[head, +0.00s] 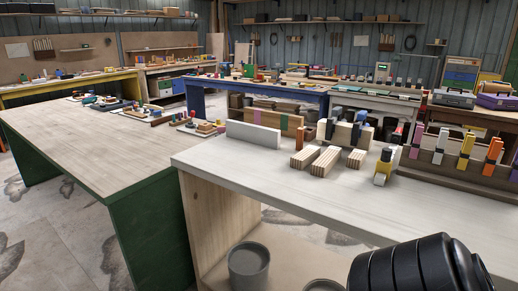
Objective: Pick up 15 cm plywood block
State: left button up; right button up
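Three light wood blocks with striped, layered ends lie on the pale workbench (240,176) at centre right. The left block (305,157) and the middle block (326,160) lie side by side with a narrow gap. The right block (356,158) is smaller in view and stands apart. No size marking is legible, so I cannot tell which is 15 cm. Neither gripper is in view. A black ribbed part of my own arm fills the lower right corner and hides part of the bench front.
A white upright board (253,135) stands behind the blocks at left. A rack of coloured clamps (455,163) is farther right. A green-sided table (85,145) is at left. A grey bucket (248,266) sits under the bench.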

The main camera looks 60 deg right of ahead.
aim_at(302, 160)
jog(key=i, duration=1.25)
jog(key=z, duration=2.4)
